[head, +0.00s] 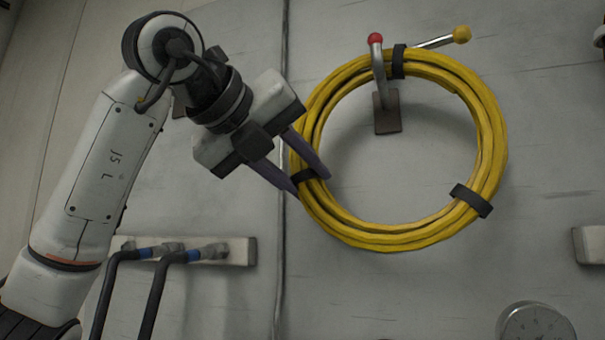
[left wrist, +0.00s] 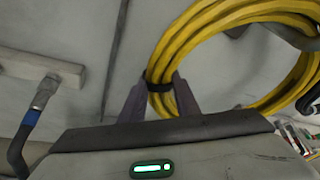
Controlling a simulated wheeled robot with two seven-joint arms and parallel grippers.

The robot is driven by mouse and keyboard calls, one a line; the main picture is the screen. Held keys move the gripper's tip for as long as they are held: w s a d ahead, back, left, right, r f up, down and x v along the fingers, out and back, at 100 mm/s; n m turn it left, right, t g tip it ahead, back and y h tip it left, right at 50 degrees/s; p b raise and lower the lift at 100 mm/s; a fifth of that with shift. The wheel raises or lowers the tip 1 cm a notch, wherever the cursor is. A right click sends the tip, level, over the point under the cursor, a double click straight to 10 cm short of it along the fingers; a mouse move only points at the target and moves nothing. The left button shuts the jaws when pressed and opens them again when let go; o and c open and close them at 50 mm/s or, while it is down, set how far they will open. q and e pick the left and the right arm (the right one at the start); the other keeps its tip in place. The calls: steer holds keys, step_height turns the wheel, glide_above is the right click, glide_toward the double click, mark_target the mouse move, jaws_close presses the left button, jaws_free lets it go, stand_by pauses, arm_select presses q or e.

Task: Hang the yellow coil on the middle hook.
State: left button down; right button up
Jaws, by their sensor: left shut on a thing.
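The yellow coil (head: 487,130) is a ring of cable with black ties, upright in front of the grey panel. My left gripper (head: 310,181) is shut on its lower left side at a black tie. In the left wrist view the fingers (left wrist: 159,90) lie on both sides of the coil (left wrist: 177,45). A hook (head: 380,72) with a red ball tip and a brown base plate shows inside the ring. Its metal bar crosses in front of the coil's top. I cannot tell whether the coil's weight rests on it. My right gripper is not in view.
A metal rod with a yellow ball (head: 461,34) sticks out past the coil's top right. A pale block (head: 236,250) with blue-banded black hoses is at lower left. A round gauge-like part (head: 535,322) is at lower right. The panel below the coil is clear.

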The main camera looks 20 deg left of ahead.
arm_select(q)
steer(key=shift+r, duration=0.2)
steer(key=c, duration=1.3)
jaws_free()
steer(key=shift+s, duration=0.1)
steer(key=shift+f, duration=0.35)
steer(key=b+v, duration=0.1)
steer(key=v, duration=0.9)
steer(key=shift+s+a+r, duration=0.1)
steer(key=shift+s+r, duration=0.05)
steer(key=shift+r, duration=0.05)
